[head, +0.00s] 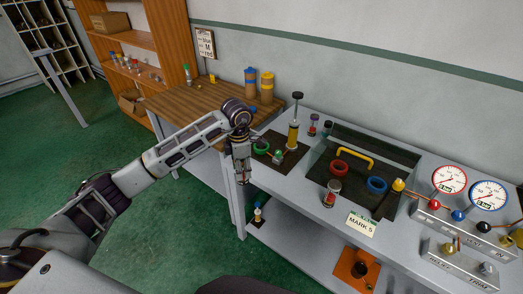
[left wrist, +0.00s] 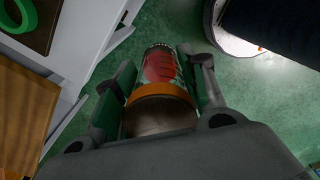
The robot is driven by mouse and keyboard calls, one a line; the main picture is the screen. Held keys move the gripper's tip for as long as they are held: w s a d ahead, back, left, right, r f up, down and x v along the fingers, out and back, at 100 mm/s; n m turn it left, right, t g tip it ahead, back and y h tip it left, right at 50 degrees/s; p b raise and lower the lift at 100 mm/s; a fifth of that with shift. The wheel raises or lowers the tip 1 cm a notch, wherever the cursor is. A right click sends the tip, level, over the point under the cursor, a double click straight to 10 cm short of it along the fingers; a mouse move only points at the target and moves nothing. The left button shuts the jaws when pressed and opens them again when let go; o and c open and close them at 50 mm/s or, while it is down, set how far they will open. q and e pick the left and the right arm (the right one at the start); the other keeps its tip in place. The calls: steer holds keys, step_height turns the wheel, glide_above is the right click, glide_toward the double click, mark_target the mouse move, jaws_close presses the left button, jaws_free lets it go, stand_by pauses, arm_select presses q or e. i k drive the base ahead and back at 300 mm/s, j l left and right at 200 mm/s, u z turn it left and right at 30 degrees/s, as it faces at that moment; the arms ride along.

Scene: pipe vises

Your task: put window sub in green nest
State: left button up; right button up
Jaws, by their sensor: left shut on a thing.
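My left gripper (head: 241,178) points down at the left front edge of the grey bench. In the left wrist view, its fingers (left wrist: 161,88) are shut on a glass-walled cylinder with an orange band and red inside, which looks like the window sub (left wrist: 160,97). In the head view the cylinder is too small and covered to make out. The green nest (head: 260,152) is a green ring on a dark plate, just right of the gripper; part of it also shows in the left wrist view (left wrist: 30,14). The held cylinder is apart from the ring. My right gripper is not in view.
A yellow pump-like cylinder (head: 293,134) and a small green-topped piece (head: 277,155) stand near the green ring. A dark tray holds a red ring (head: 339,167) and a blue ring (head: 377,184). A jar (head: 332,193) stands by the front edge. Gauges (head: 450,179) are at right.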

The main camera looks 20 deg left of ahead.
mark_target(278, 137)
steer(key=i, duration=1)
